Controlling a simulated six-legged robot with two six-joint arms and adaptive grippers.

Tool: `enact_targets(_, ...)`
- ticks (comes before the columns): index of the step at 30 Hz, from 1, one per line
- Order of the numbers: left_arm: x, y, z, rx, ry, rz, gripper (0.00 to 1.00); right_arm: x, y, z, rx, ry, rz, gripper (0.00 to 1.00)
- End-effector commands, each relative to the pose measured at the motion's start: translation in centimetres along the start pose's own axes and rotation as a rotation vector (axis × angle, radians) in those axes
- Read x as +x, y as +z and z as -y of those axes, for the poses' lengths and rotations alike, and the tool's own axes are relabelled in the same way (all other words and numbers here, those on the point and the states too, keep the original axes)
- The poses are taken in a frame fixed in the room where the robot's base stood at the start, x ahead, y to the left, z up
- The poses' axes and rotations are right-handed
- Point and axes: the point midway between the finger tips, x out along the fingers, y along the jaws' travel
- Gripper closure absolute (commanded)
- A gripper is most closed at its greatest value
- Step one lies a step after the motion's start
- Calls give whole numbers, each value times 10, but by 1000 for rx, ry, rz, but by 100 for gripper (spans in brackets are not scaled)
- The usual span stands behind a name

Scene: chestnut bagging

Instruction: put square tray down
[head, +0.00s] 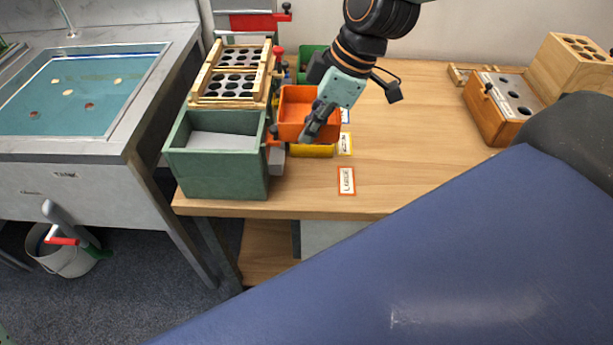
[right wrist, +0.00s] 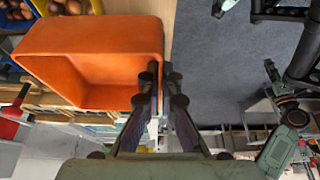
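The square tray seems to be the orange, open-topped tray (head: 291,130), empty inside as far as I see. It is also large in the right wrist view (right wrist: 90,55). My right gripper (head: 306,138) is at its right wall. In the right wrist view my right gripper (right wrist: 160,78) has one finger inside the wall and one outside, close together on the rim. The tray appears held above a yellow tray (head: 312,151), which it partly covers. Whether it touches anything below is hidden.
A green bin (head: 218,180) stands left, with a wooden frame of holes (head: 237,78) behind it. A card reading LARGE (head: 346,181) lies near the table's front edge. Chestnuts (right wrist: 68,7) show in trays beyond the orange one.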

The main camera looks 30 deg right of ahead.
Motion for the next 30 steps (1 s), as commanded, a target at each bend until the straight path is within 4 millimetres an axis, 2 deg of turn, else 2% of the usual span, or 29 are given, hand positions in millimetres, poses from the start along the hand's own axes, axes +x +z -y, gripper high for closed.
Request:
enact_targets(1, 7, 0, 0, 0, 0, 1, 79, 14, 7, 2, 3, -4, 2, 100)
enact_targets(3, 15, 0, 0, 0, 0, 1, 79, 31, 14, 3, 4, -4, 2, 100)
enact_targets(12, 49, 0, 0, 0, 0, 1, 79, 92, 38, 3, 4, -1, 2, 100)
enact_targets(16, 59, 0, 0, 0, 0, 1, 79, 108, 44, 2, 3, 0, 2, 100)
enact_targets(23, 66, 0, 0, 0, 0, 1, 79, 118, 47, 0, 3, 2, 1, 100)
enact_targets(30, 90, 0, 1, 0, 0, 1, 79, 148, 59, -1, 4, 1, 1, 100)
